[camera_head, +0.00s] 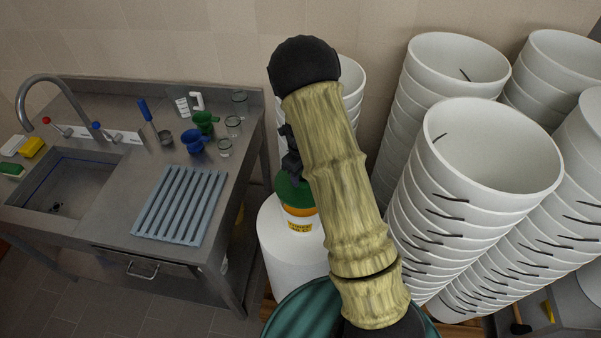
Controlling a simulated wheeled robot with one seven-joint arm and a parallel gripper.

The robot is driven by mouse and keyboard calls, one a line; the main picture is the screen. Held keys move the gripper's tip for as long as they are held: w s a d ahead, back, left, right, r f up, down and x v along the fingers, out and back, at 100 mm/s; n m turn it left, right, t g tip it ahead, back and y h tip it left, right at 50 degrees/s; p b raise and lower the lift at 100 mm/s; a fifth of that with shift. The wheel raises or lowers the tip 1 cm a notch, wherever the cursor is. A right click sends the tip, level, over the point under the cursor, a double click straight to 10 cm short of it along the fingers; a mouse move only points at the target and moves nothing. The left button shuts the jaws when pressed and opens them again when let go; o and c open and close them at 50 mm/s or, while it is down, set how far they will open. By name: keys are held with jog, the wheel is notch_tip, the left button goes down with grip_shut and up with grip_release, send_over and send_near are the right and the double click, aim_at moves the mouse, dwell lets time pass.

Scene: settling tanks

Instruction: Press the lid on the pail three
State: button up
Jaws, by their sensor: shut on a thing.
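A green lid (287,187) shows beside my arm, left of the picture's middle. Right under it is an orange band of a pail (303,211), with a small yellow label (299,226) below; its print is too small to read surely. My gripper (291,165) is a dark shape just above the lid, mostly behind my arm, and is shut on the lid. My arm hides the right side of the lid and pail. I cannot tell whether the lid sits fully down on the rim.
The pail stands on a white round stand (285,255). Tall stacks of white tubs (490,150) crowd the right. A steel sink bench (130,200) stands left, with a blue slatted rack (180,205), jugs and glasses. A dark green ribbed round thing (300,315) is in front.

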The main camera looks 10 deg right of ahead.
aim_at(301, 181)
jog(key=shift+f+b, duration=2.2)
jog(key=shift+f, duration=1)
jog(key=shift+w, duration=0.15)
jog(key=shift+d, duration=0.15)
jog(key=shift+s+r, duration=0.1)
jog(key=shift+s, duration=0.15)
jog(key=shift+a, duration=0.2)
jog(key=shift+s, duration=0.1)
